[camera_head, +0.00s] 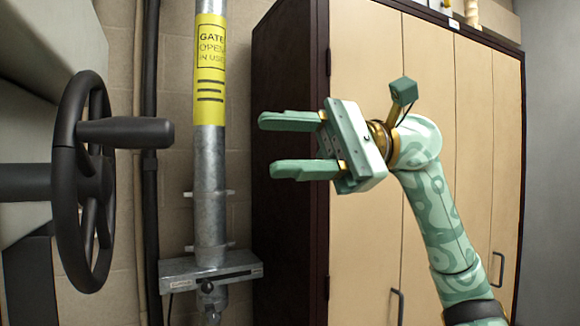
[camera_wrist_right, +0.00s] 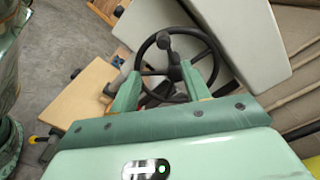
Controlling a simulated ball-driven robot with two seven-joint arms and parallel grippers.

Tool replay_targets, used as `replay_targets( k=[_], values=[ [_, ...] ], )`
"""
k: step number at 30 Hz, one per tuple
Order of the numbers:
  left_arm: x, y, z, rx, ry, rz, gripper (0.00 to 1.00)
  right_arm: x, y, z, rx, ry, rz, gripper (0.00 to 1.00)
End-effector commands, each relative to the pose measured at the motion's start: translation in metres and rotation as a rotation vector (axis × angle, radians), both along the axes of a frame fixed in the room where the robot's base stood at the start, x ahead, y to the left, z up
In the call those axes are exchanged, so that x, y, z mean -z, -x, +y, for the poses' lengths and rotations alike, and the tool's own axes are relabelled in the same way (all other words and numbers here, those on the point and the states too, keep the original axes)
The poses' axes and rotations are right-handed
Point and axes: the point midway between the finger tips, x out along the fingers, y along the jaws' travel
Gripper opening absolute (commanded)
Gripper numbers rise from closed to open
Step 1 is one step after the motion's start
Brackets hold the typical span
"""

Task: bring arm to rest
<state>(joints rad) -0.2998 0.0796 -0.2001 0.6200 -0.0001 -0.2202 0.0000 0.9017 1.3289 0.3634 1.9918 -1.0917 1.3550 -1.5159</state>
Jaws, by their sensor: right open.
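My right gripper (camera_head: 266,146) is raised in the middle of the head view, with its two green fingers pointing left. The fingers are apart and nothing is between them. The right arm (camera_head: 440,220) rises from the lower right and bends at the wrist. In the right wrist view the gripper (camera_wrist_right: 160,72) shows its fingers spread, with a dark handwheel beyond them. My left gripper is in neither view.
A black handwheel (camera_head: 95,180) with a side handle is at the left. A metal pipe (camera_head: 210,160) with a yellow label stands left of the fingertips, apart from them. A wooden cabinet (camera_head: 365,250) stands behind the arm. A wooden surface (camera_wrist_right: 80,95) shows in the wrist view.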

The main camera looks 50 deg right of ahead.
Motion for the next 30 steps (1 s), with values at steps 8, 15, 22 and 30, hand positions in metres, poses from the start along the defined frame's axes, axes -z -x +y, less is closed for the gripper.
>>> replay_targets(
  k=[8,15,22,30],
  values=[
    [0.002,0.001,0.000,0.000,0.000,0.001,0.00,-0.001,0.004,-0.006,0.000,0.000,0.000,0.47],
    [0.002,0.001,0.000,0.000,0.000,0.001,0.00,-0.001,0.003,-0.006,0.000,0.000,0.000,0.47],
    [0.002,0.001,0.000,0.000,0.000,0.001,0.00,0.000,-0.001,-0.008,-0.005,-0.021,0.013,0.47],
    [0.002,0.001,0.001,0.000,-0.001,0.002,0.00,0.047,-0.128,-0.078,-0.084,-0.652,0.477,0.47]
  ],
)
